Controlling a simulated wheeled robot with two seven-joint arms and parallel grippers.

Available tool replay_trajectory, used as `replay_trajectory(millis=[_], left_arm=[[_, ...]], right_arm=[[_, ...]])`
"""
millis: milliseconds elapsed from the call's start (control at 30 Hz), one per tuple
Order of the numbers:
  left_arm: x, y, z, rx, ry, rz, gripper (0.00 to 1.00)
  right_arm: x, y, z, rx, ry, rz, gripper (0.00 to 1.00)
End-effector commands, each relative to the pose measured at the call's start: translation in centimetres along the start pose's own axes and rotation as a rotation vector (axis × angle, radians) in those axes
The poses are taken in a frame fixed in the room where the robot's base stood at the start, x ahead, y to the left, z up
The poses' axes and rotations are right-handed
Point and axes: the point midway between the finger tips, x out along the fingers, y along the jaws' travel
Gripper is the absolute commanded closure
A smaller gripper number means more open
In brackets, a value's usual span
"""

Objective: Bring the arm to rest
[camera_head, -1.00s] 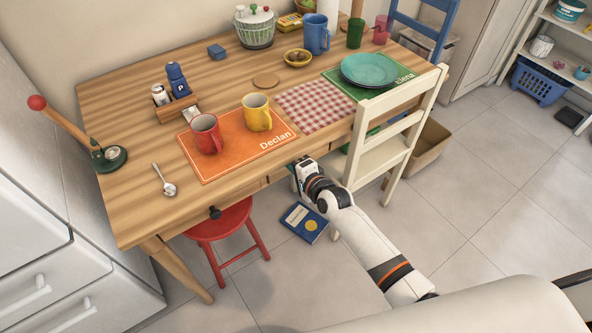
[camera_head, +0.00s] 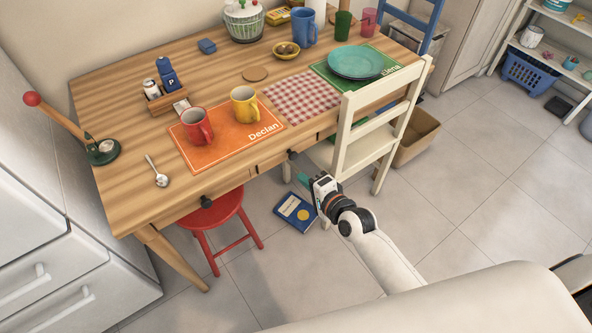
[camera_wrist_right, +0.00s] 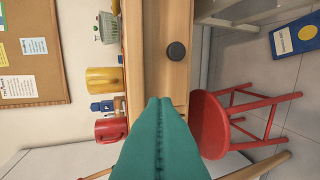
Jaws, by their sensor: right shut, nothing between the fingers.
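My right gripper (camera_head: 304,180) is in front of the wooden table (camera_head: 120,150), off its front edge and beside the cream chair (camera_head: 366,148). Its teal fingers are pressed together with nothing between them; they also fill the lower middle of the right wrist view (camera_wrist_right: 159,105). The right arm reaches in from the lower right. A dark round knob (camera_head: 293,155) on the table's front is near the fingertips but apart from them. My left gripper is not in view.
A red stool (camera_head: 213,216) stands under the table's front edge, left of the gripper. A blue book (camera_head: 296,212) lies on the floor beside the gripper. Red (camera_head: 196,126) and yellow (camera_head: 244,106) mugs stand on the orange placemat.

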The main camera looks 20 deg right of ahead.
Motion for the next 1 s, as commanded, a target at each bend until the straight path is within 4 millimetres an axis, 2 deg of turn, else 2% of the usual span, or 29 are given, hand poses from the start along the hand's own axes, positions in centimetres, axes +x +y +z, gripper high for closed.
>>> replay_trajectory(millis=[100,333,400,467,567,633,700,767,800,867,900,967,1000], left_arm=[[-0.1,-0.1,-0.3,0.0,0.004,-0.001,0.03],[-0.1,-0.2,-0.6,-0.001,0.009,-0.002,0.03],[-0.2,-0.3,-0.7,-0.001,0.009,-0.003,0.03],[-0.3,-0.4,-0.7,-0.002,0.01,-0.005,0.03],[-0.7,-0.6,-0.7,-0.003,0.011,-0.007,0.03],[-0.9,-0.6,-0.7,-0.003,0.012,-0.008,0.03],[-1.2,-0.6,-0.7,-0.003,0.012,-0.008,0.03],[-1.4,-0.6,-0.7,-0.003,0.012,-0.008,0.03],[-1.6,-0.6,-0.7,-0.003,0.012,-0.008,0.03],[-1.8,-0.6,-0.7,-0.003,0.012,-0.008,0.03],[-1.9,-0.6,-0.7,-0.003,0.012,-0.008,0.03],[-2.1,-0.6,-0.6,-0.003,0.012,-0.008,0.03],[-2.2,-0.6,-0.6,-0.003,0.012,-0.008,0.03]], right_arm=[[-0.9,0.0,0.0,0.0,0.001,0.0,1.0],[-1.1,-0.2,0.0,-0.003,0.0,-0.005,1.0],[-1.1,-1.2,0.1,-0.025,-0.004,-0.026,1.0],[-1.1,-3.2,0.2,-0.068,-0.011,-0.068,1.0],[-1.5,-8.8,0.4,-0.194,-0.016,-0.185,1.0],[-2.5,-13.9,0.4,-0.312,-0.003,-0.293,1.0],[-4.1,-19.1,0.2,-0.44,0.029,-0.405,1.0],[-5.9,-23.4,-0.1,-0.548,0.071,-0.497,1.0],[-7.3,-26.1,-0.5,-0.617,0.107,-0.556,1.0],[-9.7,-30.0,-1.1,-0.719,0.17,-0.64,1.0],[-11.5,-32.5,-1.5,-0.786,0.219,-0.692,1.0],[-14.4,-36.0,-2.3,-0.883,0.303,-0.765,1.0],[-16.5,-38.1,-2.9,-0.944,0.365,-0.809,1.0]])
